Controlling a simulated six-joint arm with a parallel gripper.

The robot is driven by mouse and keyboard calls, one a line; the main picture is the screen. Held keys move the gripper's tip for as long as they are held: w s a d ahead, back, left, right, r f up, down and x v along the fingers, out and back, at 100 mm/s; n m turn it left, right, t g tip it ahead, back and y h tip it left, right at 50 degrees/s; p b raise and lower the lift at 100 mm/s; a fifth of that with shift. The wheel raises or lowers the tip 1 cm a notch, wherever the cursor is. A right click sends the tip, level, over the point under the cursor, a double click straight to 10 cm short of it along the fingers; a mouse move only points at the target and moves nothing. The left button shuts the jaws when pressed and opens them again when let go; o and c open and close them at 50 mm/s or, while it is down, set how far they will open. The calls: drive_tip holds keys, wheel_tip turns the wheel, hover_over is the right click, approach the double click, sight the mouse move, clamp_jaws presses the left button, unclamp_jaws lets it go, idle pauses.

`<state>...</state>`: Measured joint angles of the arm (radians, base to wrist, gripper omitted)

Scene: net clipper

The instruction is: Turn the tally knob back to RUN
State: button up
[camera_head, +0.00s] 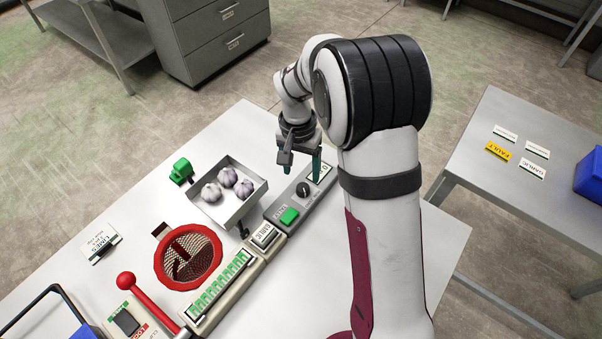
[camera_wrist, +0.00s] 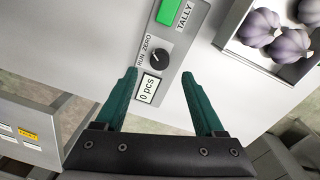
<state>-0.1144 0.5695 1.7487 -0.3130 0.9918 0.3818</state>
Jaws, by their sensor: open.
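The tally knob (camera_head: 303,189) is a small black dial on a grey box. In the wrist view the knob (camera_wrist: 160,58) sits beside RUN and ZERO lettering; I cannot tell surely which its mark points at. A display (camera_wrist: 149,89) next to it reads "0 pcs". A green TALLY button (camera_wrist: 173,12) is on the knob's other side. My gripper (camera_head: 302,170) is open and empty, with teal fingers above the display end of the box. In the wrist view my gripper (camera_wrist: 160,75) has its fingertips spread either side of the panel, short of the knob.
A metal tray (camera_head: 244,207) with garlic bulbs stands beside the box. A red-rimmed net basket (camera_head: 160,262), a counter strip with green tabs (camera_head: 218,292) and a red-handled lever (camera_head: 150,305) lie nearer the picture's lower left. A side table (camera_head: 480,125) with labels is at right.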

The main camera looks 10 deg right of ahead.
sight(302, 187)
wheel_tip(302, 187, down, 6)
drive_tip(key=shift+d+f, duration=0.1)
drive_tip(key=shift+f, duration=0.05)
clamp_jaws()
idle(0.4)
